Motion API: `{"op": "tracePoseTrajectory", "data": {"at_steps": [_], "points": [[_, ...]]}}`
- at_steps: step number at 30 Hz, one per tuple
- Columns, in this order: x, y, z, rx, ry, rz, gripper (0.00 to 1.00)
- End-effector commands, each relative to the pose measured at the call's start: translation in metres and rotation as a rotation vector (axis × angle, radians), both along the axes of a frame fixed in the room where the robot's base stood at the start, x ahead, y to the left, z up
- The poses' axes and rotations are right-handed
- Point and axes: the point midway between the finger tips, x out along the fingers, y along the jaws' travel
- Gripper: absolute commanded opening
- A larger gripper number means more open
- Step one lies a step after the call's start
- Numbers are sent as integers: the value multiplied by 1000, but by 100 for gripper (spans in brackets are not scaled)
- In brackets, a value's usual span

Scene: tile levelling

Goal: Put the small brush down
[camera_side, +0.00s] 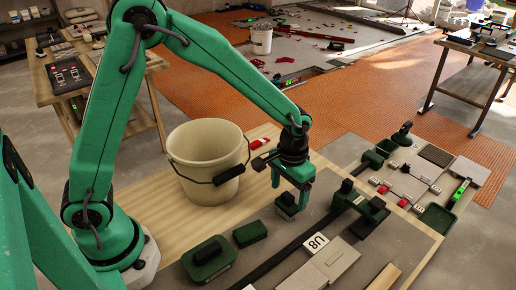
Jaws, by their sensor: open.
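My gripper (290,194) is green and points down over the workbench, right of the bucket. Its jaws are open. A small block-like thing with a dark top and a paler lower part, seemingly the small brush (286,206), is directly below and between the fingers. It appears to rest upright on the grey board. The fingers partly hide it, and I cannot tell whether they touch it.
A cream bucket (207,160) with a dark handle stands close on the left. A dark rail (305,240) with a green clamp (368,207) runs to the right. A grey slab (325,265) marked U8 lies near the front.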

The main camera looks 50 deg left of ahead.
Motion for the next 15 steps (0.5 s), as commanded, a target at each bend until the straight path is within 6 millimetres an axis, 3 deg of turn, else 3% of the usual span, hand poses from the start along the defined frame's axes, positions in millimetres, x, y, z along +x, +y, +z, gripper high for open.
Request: {"op": "tracePoseTrajectory", "data": {"at_steps": [6, 15], "points": [[1, 0, 38, -1, -4, 0, 78], [0, 0, 66, 0, -1, 0, 78]]}}
